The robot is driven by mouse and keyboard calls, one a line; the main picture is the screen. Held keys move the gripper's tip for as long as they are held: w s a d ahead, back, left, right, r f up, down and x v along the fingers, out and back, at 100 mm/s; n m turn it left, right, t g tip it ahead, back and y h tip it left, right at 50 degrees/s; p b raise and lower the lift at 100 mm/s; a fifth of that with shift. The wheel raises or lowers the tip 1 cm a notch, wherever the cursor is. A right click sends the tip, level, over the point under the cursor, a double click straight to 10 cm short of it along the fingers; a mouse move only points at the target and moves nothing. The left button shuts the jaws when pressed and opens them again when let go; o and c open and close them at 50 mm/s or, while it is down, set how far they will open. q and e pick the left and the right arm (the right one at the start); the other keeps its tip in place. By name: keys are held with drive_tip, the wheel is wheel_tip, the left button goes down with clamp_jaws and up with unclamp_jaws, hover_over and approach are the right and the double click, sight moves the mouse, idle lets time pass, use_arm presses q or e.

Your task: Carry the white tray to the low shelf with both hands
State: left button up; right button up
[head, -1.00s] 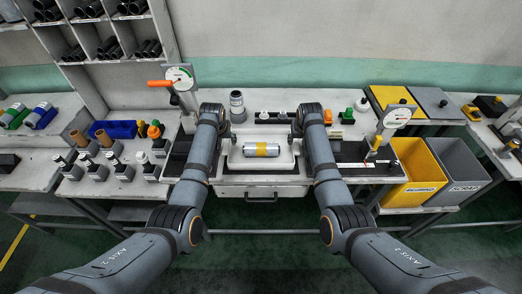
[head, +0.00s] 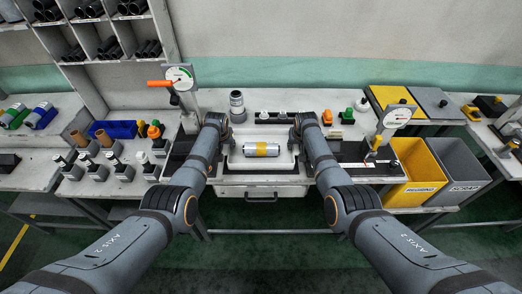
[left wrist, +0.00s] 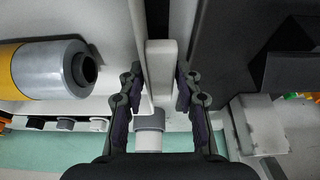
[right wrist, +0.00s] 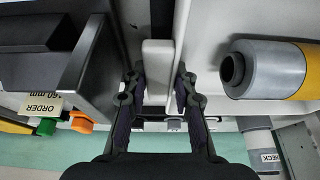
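The white tray (head: 262,165) sits on the middle of the bench and holds a silver roll with a yellow band (head: 262,149). My left gripper (head: 227,141) is at the tray's left end. In the left wrist view its fingers (left wrist: 158,90) are open, one on each side of a white handle (left wrist: 160,62), with gaps showing. My right gripper (head: 295,141) is at the right end. In the right wrist view its fingers (right wrist: 156,90) are also open on either side of a white handle (right wrist: 157,60). Neither is closed on its handle. The low shelf cannot be identified.
Gauge stands rise left (head: 179,76) and right (head: 396,117) of the tray. A grey-white cylinder (head: 237,105) stands behind it. Yellow (head: 418,170) and grey (head: 456,168) bins are at the right. A drawer (head: 262,194) is below the tray. Floor in front is clear.

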use_arm(q)
drive_tip(key=shift+c, duration=1.2)
use_arm(e)
drive_tip(key=shift+c, duration=1.2)
use_arm(q)
clamp_jaws()
use_arm(e)
clamp_jaws()
use_arm(q)
drive_tip(key=shift+r, duration=0.2)
use_arm(e)
drive_tip(key=shift+r, duration=0.15)
